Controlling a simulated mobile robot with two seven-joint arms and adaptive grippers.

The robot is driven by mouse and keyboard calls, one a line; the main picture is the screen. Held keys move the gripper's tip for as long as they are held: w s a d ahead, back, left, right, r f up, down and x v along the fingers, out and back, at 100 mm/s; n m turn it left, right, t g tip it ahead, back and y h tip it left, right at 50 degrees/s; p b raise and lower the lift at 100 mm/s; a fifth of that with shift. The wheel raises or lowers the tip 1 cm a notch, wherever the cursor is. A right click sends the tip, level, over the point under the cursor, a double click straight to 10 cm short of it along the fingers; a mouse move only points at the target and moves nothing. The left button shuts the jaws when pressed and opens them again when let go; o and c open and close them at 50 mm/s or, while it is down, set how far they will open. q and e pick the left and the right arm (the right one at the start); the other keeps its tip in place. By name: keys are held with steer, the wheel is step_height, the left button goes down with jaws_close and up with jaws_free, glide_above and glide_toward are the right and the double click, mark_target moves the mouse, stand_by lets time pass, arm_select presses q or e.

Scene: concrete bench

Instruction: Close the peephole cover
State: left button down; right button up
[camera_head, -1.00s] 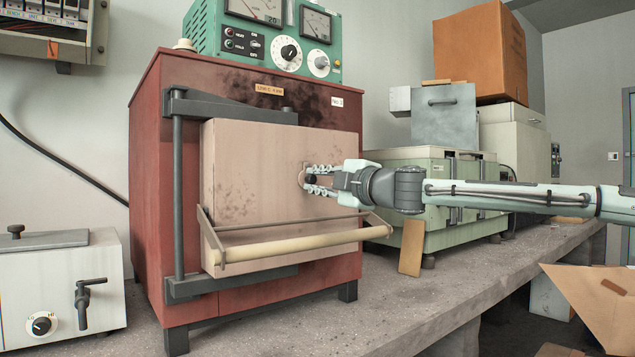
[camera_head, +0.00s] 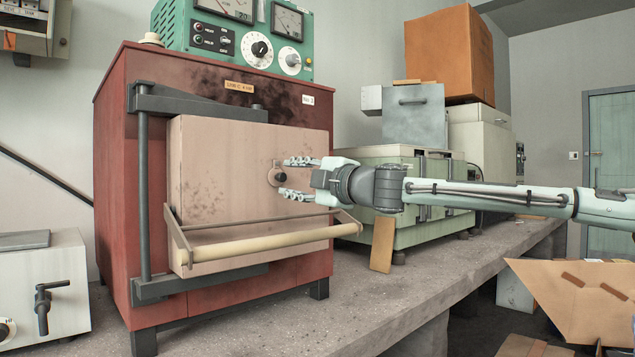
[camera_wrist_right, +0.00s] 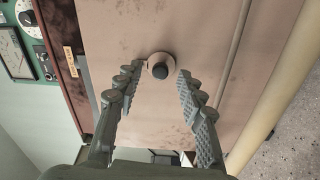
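The furnace door (camera_head: 225,200) is a pinkish-tan panel on the front of a red furnace. The peephole cover (camera_head: 274,178), a small round plate with a dark knob, is on its right part. In the right wrist view the cover (camera_wrist_right: 152,62) lies flat on the door, with the knob facing me. No open peephole is seen around it. My right gripper (camera_head: 286,178) is open and empty, its fingers to either side of the knob and apart from it. It also shows in the right wrist view (camera_wrist_right: 158,76). My left gripper is not in view.
A grey hinge frame (camera_head: 144,200) stands at the door's left. A pale green device (camera_head: 425,225) stands behind my right arm. The bench top (camera_head: 400,290) is clear in front.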

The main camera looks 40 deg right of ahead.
steer(key=s, duration=0.9)
steer(key=shift+s+d+f, duration=0.25)
steer(key=shift+s, duration=0.1)
stand_by(0.7)
